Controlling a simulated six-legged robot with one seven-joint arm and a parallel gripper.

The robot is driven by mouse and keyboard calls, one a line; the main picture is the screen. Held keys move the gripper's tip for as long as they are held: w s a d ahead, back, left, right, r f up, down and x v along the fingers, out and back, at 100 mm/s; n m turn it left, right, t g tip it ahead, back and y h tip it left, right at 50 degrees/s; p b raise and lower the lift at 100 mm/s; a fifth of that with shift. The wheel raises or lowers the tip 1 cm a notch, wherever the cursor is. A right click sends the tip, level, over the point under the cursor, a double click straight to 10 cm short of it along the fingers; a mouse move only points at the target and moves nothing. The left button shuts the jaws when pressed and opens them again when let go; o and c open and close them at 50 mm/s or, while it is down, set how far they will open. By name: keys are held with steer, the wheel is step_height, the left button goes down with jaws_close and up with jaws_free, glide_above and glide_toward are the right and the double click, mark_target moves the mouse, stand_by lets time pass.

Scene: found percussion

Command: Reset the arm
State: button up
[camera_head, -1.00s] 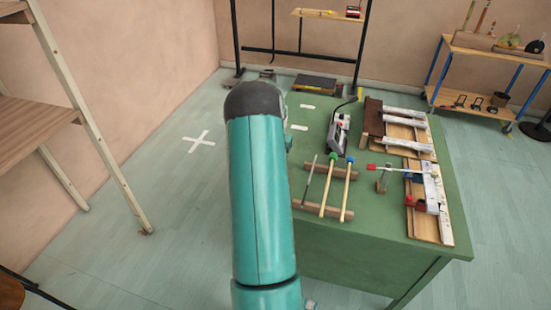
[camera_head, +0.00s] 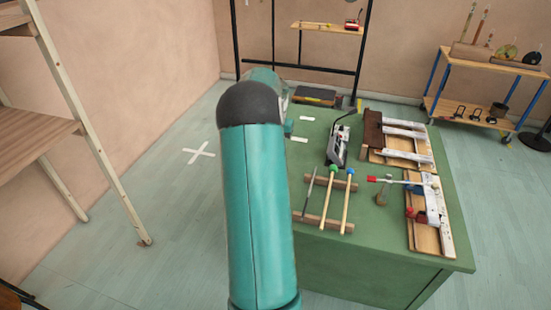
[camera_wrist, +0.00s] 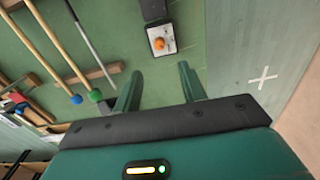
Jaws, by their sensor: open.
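My gripper (camera_wrist: 160,88) shows in the wrist view with its two green fingers apart and nothing between them. It hangs above the green table (camera_head: 340,245), near the table's edge. In the head view my teal arm stands in the middle and hides my gripper and the table's left part. In the wrist view a small grey device (camera_wrist: 163,38) with an orange knob lies beyond the fingertips. Mallets with a blue head (camera_wrist: 76,99) and a green head (camera_wrist: 95,95) lie to the left of the fingers, apart from them.
In the head view, wooden boards with white bars (camera_head: 405,145) lie on the table's right. A wooden rack (camera_head: 35,145) stands at left, a black frame (camera_head: 300,68) behind, and a blue-legged shelf (camera_head: 490,60) at back right. The floor by the white cross (camera_head: 199,153) is clear.

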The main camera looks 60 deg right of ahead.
steer(key=shift+r, duration=1.15)
steer(key=w+a+r+n+t, duration=0.15)
steer(key=w+a+r, duration=0.3)
steer(key=a, duration=0.55)
steer(key=w+a+r+n, duration=0.3)
steer(key=a+r, duration=0.3)
steer(key=a, duration=0.4)
steer(key=w+a+r+n+t, duration=0.1)
steer(key=w+a+r+n, duration=0.3)
steer(key=a, duration=0.7)
steer(key=s+a+n+t, duration=0.1)
steer(key=s+a+n, duration=0.3)
steer(key=a, duration=0.9)
steer(key=s+a+n+t, duration=0.2)
steer(key=s+a+n, duration=0.2)
steer(key=s+a, duration=0.4)
steer(key=a, duration=0.6)
steer(key=shift+r, duration=0.2)
steer(key=shift+c, duration=0.5)
